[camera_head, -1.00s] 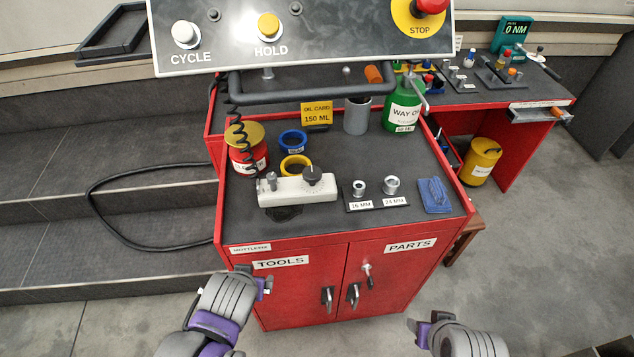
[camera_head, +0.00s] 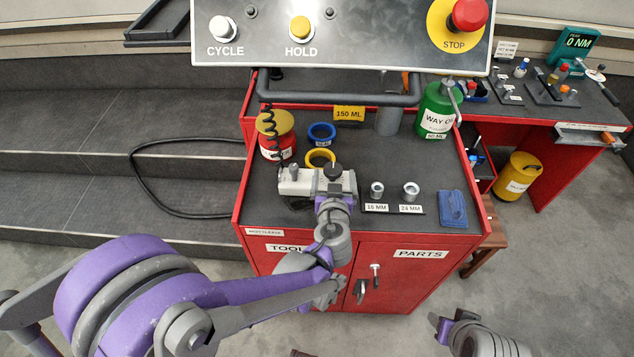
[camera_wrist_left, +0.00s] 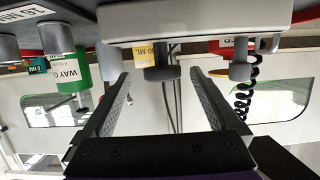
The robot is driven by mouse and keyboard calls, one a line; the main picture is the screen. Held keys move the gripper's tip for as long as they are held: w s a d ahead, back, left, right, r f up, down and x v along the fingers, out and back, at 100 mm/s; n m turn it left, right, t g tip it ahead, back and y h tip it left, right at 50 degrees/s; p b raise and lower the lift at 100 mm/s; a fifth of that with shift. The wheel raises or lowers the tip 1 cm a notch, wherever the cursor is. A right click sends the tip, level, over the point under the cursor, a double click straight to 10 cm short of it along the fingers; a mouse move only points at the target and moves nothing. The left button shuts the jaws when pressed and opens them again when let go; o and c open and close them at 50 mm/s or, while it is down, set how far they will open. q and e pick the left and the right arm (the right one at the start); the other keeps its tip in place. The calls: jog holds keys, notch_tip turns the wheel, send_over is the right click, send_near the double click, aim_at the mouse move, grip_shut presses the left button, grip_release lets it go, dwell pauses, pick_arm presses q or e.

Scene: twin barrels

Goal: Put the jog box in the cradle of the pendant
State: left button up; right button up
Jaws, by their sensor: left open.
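The jog box (camera_head: 297,182), pale grey with a dark knob and a small stub on top, lies at the cabinet top's front edge. A coiled black cable runs up from it. My left gripper (camera_head: 334,188) is open at the box's right part and hides some of it. In the left wrist view the jog box (camera_wrist_left: 200,22) crosses the top, its dark knob between the open fingers (camera_wrist_left: 160,85). The pendant (camera_head: 340,35) is the panel with CYCLE, HOLD and STOP buttons. I cannot make out its cradle. My right gripper (camera_head: 440,325) is low at right.
The red cabinet (camera_head: 350,262) also carries a red can (camera_head: 277,143), blue (camera_head: 321,132) and yellow (camera_head: 319,157) rings, two sockets (camera_head: 410,191), a blue pad (camera_head: 453,208) and a green bottle (camera_head: 436,112). A dark bar (camera_head: 340,100) spans below the pendant.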

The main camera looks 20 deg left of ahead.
aim_at(333, 163)
pick_arm(q)
jog(key=x, duration=0.6)
jog(key=shift+w+a+r, duration=0.2)
jog(key=shift+r, duration=0.05)
grip_shut()
dwell(0.3)
